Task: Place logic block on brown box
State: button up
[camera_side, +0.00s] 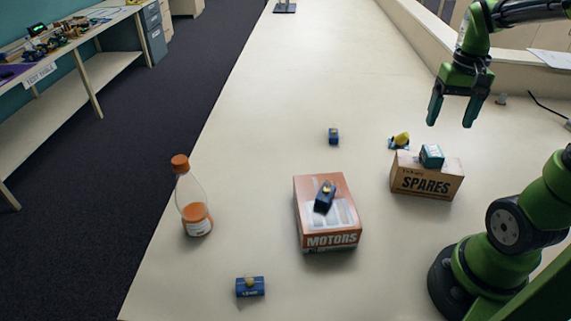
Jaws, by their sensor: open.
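A brown cardboard box (427,185) marked SPARES stands on the right of the table. A small teal block with a pale top (432,156) sits on its top. Several small blue blocks with yellow parts are around: one at the front (250,288), one near the middle (333,136), one behind the brown box (400,141), and a dark one on the motors box (325,197). I cannot tell which is the logic block; the labels are too small to read surely. My gripper (452,112) is open and empty, pointing down, above and behind the brown box.
An orange and white MOTORS box (328,241) lies mid-table. A clear bottle with an orange cap (192,203) stands at the left edge. A low wall and a black cable (545,104) are at the right. The far table is mostly clear.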

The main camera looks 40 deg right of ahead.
jog(key=w+a+r+n+t+y, duration=0.1)
jog(key=a+r+n+t, duration=0.1)
jog(key=a, duration=0.8)
jog(key=w+a+r+n+t+y, duration=0.1)
jog(key=a+t, duration=0.4)
jog(key=a, duration=0.5)
jog(key=shift+a+r+n, duration=0.2)
jog(key=shift+r+n, duration=0.3)
jog(key=shift+n, duration=0.5)
